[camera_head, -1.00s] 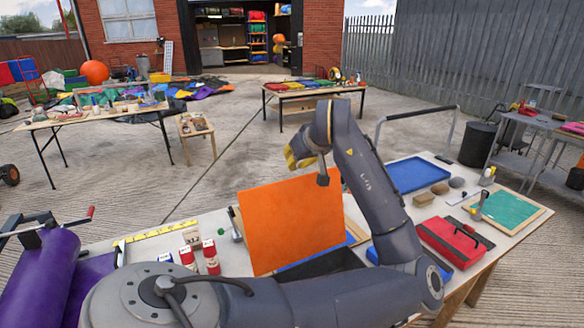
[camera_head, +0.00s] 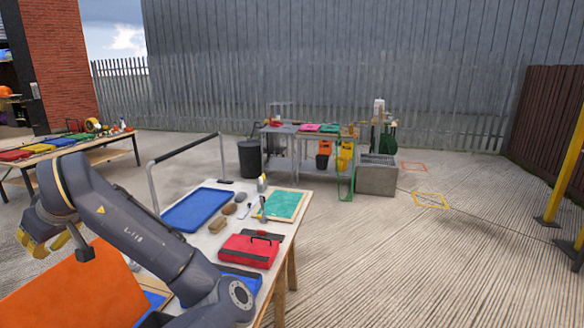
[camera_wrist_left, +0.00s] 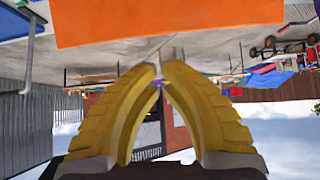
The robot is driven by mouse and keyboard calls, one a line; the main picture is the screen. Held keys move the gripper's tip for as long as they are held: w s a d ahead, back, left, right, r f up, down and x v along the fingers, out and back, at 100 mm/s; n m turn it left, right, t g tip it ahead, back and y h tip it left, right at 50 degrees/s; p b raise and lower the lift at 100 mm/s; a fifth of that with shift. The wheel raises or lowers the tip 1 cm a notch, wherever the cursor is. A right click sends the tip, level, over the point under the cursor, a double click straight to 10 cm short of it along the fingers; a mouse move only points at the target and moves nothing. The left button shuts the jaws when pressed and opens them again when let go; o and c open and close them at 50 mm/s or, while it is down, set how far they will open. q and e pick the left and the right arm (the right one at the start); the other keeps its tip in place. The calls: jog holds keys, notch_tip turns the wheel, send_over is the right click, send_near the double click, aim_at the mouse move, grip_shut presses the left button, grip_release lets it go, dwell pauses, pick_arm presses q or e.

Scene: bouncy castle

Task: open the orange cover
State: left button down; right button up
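The orange cover (camera_head: 78,292) is a flat panel at the lower left of the head view. It stands raised at a tilt above the table, cut off by the frame edge. In the left wrist view, which looks upside down, the orange panel (camera_wrist_left: 180,20) fills the top. My left gripper (camera_head: 38,246) is just beyond the cover's upper edge, apart from it as far as I can see. Its yellow fingers (camera_wrist_left: 160,70) come nearly together at the tips with nothing held. What the cover is hinged to is hidden. My right gripper is not in view.
The table (camera_head: 278,240) carries a blue tray (camera_head: 196,209), a red toolbox (camera_head: 248,251), a green board (camera_head: 283,205) and small blocks. A metal rail rises behind it. A side table (camera_head: 75,155) stands at left. Concrete floor to the right is open.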

pick_arm(q)
jog(key=x, duration=0.7)
jog(key=shift+a+f, duration=0.25)
jog(key=shift+f, duration=0.5)
